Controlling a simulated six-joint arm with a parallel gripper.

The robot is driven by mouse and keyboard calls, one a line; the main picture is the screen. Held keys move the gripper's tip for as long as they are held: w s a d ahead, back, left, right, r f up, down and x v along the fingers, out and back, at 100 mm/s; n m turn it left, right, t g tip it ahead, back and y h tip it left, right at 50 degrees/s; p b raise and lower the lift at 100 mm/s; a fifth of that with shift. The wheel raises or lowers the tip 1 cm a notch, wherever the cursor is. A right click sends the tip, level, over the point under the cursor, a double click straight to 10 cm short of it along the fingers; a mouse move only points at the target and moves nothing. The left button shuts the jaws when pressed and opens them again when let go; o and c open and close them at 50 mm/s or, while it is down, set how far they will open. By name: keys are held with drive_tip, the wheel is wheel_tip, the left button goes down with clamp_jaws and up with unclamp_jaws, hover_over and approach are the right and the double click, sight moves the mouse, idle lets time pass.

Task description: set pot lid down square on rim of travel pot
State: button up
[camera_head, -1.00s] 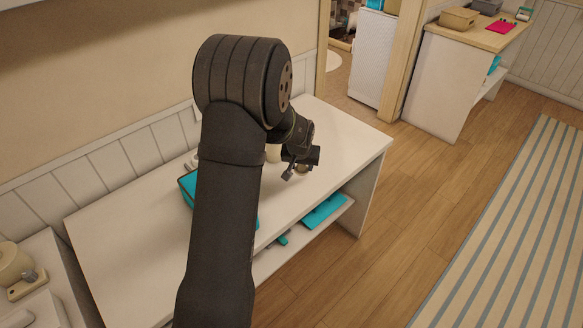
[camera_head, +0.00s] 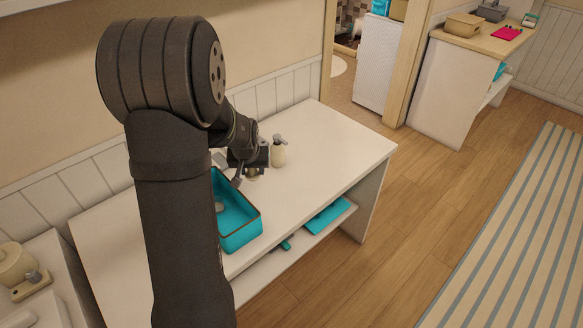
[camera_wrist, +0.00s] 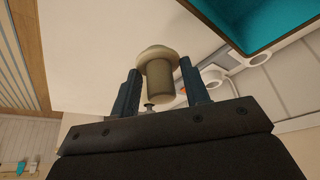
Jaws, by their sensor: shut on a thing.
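My gripper (camera_head: 243,180) is low over the white table, beside the teal box. In the wrist view its two dark fingers (camera_wrist: 160,92) close on a small beige piece with a wider round rim, which I take to be the pot lid (camera_wrist: 158,76). In the head view only a bit of tan shows under the gripper. I cannot see whether the lid touches anything below. I cannot pick out the travel pot for certain. Pale round pieces (camera_wrist: 213,76) show by the wall in the wrist view, partly hidden.
The table's right end (camera_head: 345,150) is clear. A beige round object (camera_head: 14,264) sits on the counter at far left.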

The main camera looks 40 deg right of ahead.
drive_tip(key=w+a+n, duration=0.1)
drive_tip(key=w+a, duration=0.4)
drive_tip(key=a, duration=0.6)
drive_tip(key=shift+w+a+t, duration=0.2)
drive_tip(key=shift+t, duration=0.1)
drive_tip(key=shift+f, duration=2.8)
drive_tip(key=shift+f+y, duration=0.3)
drive_tip(key=shift+f, duration=0.9)
drive_tip(key=o, duration=1)
drive_tip(key=shift+r, duration=0.1)
drive_tip(key=v, duration=1.7)
drive_tip(key=shift+a+r, duration=0.1)
drive_tip(key=shift+r, duration=0.05)
